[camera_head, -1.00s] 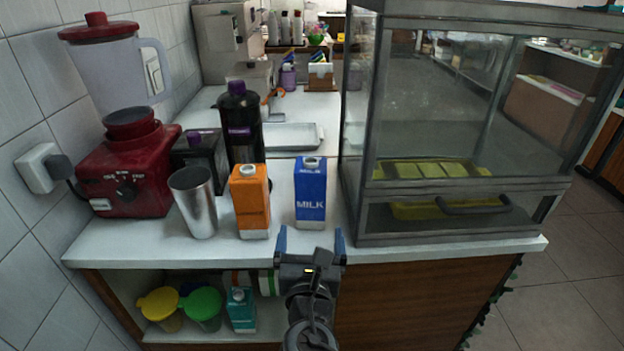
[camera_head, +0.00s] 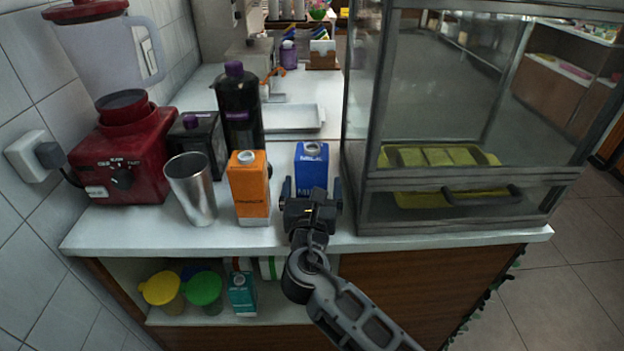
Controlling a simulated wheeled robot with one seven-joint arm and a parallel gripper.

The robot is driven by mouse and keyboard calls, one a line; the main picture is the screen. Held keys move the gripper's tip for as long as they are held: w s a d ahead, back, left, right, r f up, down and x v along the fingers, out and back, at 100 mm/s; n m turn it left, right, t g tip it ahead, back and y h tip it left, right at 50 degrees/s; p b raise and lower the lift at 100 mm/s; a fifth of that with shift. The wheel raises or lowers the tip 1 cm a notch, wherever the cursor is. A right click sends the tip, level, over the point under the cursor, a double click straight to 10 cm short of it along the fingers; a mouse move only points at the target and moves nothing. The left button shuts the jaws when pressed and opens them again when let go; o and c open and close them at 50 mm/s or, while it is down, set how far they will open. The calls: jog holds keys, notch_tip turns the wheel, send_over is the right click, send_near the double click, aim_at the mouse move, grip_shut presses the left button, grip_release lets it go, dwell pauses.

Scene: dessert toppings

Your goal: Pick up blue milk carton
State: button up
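The blue milk carton (camera_head: 311,167) stands upright on the white counter, between the orange carton and the glass display case. My gripper (camera_head: 311,190) is directly in front of the carton and hides its lower part. The two fingers are spread apart, one near each side edge of the carton as seen here. The gripper is open. I cannot tell whether the fingertips reach around the carton or are still short of it.
An orange carton (camera_head: 249,188) stands close on the left, with a metal cup (camera_head: 191,189) beyond it. The glass display case (camera_head: 455,215) is close on the right. A black bottle (camera_head: 239,112) and a tray (camera_head: 291,117) are behind. The counter (camera_head: 120,232) ends just in front.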

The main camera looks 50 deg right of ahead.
jog(key=shift+c, duration=0.3)
jog(key=c, duration=1.3)
jog(key=shift+o, duration=0.2)
